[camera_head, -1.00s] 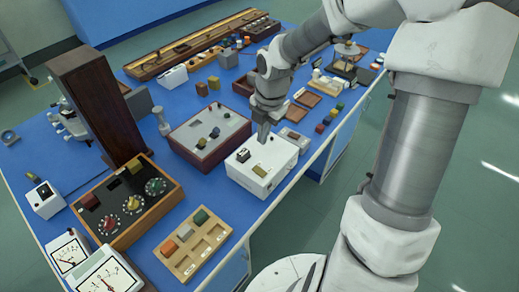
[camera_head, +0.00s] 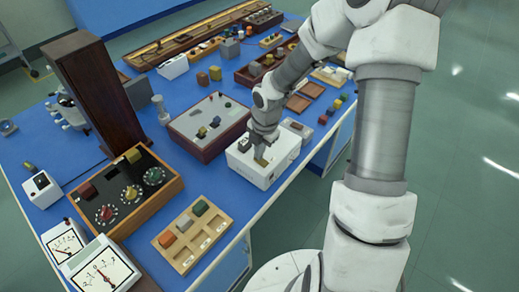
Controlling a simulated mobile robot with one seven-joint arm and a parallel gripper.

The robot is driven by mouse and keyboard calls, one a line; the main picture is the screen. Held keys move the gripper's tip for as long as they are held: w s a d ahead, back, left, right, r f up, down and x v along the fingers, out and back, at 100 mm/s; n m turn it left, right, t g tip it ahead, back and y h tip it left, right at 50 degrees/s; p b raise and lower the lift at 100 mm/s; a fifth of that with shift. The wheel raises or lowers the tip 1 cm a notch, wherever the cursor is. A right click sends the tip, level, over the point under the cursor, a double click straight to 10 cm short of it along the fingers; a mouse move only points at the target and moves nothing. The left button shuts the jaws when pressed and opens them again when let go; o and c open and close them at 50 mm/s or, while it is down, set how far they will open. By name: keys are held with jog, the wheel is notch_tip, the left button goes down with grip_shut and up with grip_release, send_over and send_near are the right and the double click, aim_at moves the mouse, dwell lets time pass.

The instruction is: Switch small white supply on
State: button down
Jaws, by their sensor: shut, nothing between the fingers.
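The small white supply (camera_head: 248,173) is a white box near the front right edge of the blue bench. A dark part shows on its top at the left, and a small yellowish piece (camera_head: 262,162) lies on its top near my gripper. My gripper (camera_head: 258,153) is shut and empty. It points down at the top of the supply, with its tip at or just above that surface. The gripper covers part of the top, so I cannot tell the switch's position or whether the tip touches it.
A wooden box with dials (camera_head: 172,190), a wooden tray of coloured blocks (camera_head: 170,256) and white meters (camera_head: 103,270) stand to the left. A maroon-edged panel box (camera_head: 209,118) is behind the supply. A tall dark wooden cabinet (camera_head: 92,85) stands at the far left.

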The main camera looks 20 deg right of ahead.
jog(key=shift+w+a+f, duration=0.1)
jog(key=shift+a+f, duration=0.05)
jog(key=shift+f, duration=0.05)
dwell(0.3)
